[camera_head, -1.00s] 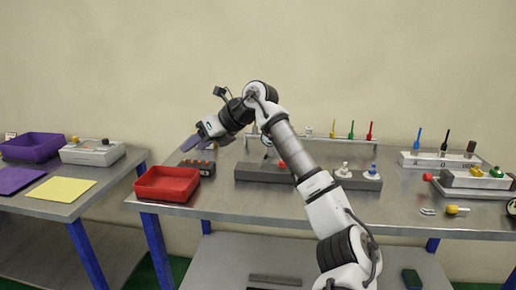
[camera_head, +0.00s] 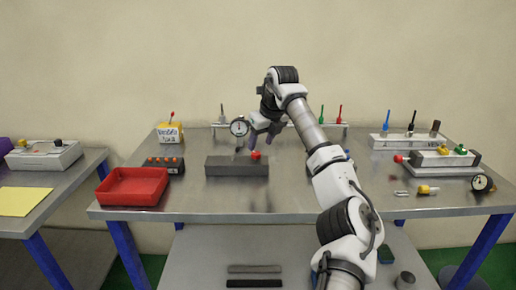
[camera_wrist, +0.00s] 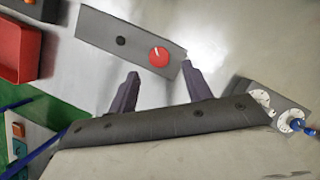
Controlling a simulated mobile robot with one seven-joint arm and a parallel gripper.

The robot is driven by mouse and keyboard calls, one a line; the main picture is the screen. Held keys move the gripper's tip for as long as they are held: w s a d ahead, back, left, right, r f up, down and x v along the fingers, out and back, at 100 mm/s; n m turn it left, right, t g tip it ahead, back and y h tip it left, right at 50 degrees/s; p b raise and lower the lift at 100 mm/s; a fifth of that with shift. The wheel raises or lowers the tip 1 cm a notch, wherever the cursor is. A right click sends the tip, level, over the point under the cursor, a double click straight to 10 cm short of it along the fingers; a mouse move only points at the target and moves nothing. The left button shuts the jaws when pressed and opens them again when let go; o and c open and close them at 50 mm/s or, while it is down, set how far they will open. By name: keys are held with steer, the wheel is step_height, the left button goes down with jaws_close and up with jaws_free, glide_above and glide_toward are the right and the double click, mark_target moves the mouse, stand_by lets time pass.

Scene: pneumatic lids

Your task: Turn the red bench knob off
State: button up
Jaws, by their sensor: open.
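The red bench knob (camera_head: 256,155) sits on the dark grey block (camera_head: 222,168) on the metal bench. In the wrist view the knob (camera_wrist: 159,57) is a red disc with a white pointer mark, on the same grey block (camera_wrist: 95,25) beside a small dark round spot. My gripper (camera_head: 262,136) is above and behind the knob in the head view, pointing down. In the wrist view my gripper (camera_wrist: 160,70) is open, with its two fingers apart on either side of the knob in the picture. Whether they touch it cannot be told.
A red tray (camera_head: 132,202), a box with orange buttons (camera_head: 163,165) and a yellow labelled box (camera_head: 170,132) are to the left. White dials with a blue knob (camera_wrist: 296,125) are near in the wrist view.

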mark_target(257, 153)
steer(key=shift+x, duration=2.1)
steer(key=shift+c, duration=0.2)
steer(key=c, duration=0.9)
